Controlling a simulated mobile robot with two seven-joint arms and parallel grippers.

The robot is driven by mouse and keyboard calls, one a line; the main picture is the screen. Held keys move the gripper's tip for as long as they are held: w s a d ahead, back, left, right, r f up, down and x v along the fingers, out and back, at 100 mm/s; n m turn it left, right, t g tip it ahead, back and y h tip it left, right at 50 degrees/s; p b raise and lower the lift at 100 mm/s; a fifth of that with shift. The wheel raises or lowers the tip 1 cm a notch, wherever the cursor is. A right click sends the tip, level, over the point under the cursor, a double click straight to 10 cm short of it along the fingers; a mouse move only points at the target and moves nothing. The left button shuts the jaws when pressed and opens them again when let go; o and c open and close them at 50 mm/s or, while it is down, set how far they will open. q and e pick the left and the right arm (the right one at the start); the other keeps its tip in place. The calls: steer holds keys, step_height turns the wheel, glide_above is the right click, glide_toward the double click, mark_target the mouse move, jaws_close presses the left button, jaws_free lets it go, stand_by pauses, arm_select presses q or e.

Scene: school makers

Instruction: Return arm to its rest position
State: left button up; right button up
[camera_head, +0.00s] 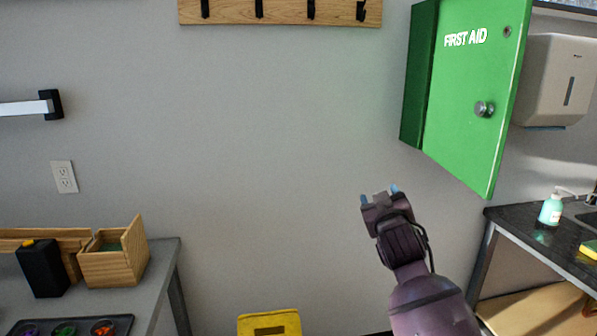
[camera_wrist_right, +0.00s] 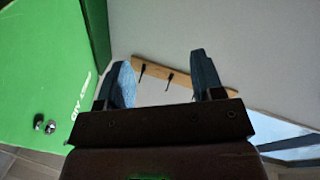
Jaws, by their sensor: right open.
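My right gripper (camera_head: 380,196) is raised in front of the grey wall, to the lower left of the green first aid cabinet. It points upward and is open and empty. In the right wrist view its two blue fingertips (camera_wrist_right: 160,75) stand apart with nothing between them. The first aid cabinet (camera_head: 416,85) is on the wall, its green door (camera_head: 465,110) swung out, with a round knob. The door also fills the left of the right wrist view (camera_wrist_right: 35,80). The gripper is apart from the door in the head view. My left gripper is not in view.
A coat-hook board (camera_head: 280,12) is high on the wall. A paper towel dispenser (camera_head: 556,82) and dark sink counter (camera_head: 515,225) are at right. A grey table (camera_head: 155,262) with a wooden box (camera_head: 115,268) is at left. A yellow object (camera_head: 270,321) is below. The wall's middle is clear.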

steer(key=s+d+f+m+g, duration=0.1)
steer(key=s+d+f+g, duration=0.1)
steer(key=s+f, duration=1)
steer(key=s+d+f+m+g+p, duration=0.1)
steer(key=s+d+f+g, duration=0.2)
steer(key=s+f, duration=0.9)
steer(key=s+d+f+m+g, duration=0.1)
steer(key=s+d+f+g, duration=0.2)
steer(key=s+f, duration=1)
steer(key=s+d, duration=0.1)
steer(key=s, duration=0.6)
steer(key=shift+s+y, duration=0.3)
steer(key=shift+s, duration=0.1)
